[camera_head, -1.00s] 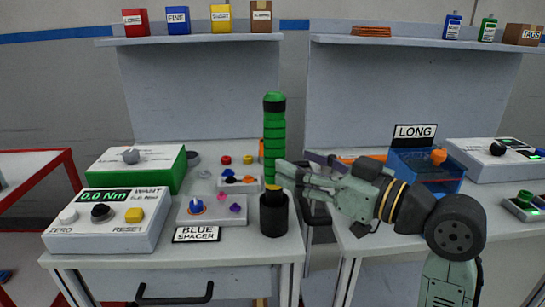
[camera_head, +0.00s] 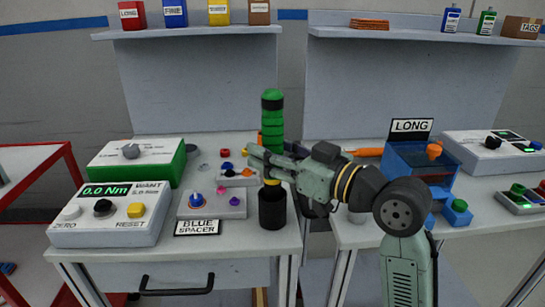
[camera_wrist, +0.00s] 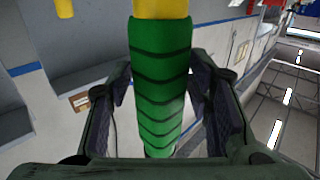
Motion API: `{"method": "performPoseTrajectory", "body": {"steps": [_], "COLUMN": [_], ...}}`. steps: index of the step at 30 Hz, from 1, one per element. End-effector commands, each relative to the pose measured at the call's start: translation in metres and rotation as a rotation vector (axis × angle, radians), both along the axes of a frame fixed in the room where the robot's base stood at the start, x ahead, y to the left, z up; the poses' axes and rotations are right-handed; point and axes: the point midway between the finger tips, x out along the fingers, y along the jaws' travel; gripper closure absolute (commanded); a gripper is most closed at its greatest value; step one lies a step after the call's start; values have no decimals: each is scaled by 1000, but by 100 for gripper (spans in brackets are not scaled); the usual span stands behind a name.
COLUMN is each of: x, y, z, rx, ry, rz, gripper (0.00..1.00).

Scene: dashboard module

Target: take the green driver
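The green driver (camera_head: 272,122) stands upright in a black cylindrical holder (camera_head: 272,210) near the front right of the left bench. It has a ribbed green handle with a black band near the top and a yellow part at the bottom. My gripper (camera_head: 260,162) is at the lower handle, reaching in from the right. In the wrist view the green handle (camera_wrist: 160,85) runs between my two fingers (camera_wrist: 162,88), with the yellow part at the top. The fingers are open, with narrow gaps beside the handle. The driver's lower end is hidden in the holder.
A torque meter (camera_head: 108,222) reading 0.0 Nm and a green-sided box (camera_head: 140,160) stand at left. A grey tray with knobs (camera_head: 210,205) and a BLUE SPACER label (camera_head: 197,228) lie left of the holder. A blue LONG bin (camera_head: 408,158) stands on the right bench.

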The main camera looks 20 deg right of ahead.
Motion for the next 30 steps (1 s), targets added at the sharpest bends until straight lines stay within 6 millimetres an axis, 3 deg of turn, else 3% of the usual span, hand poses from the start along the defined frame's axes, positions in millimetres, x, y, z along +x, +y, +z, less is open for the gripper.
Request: {"method": "performPoseTrajectory", "body": {"steps": [19, 30], "x": [0, 0], "y": [0, 0], "z": [0, 1], "rx": [0, 1], "ry": [0, -3], "rz": [0, -1], "gripper": [100, 100]}}
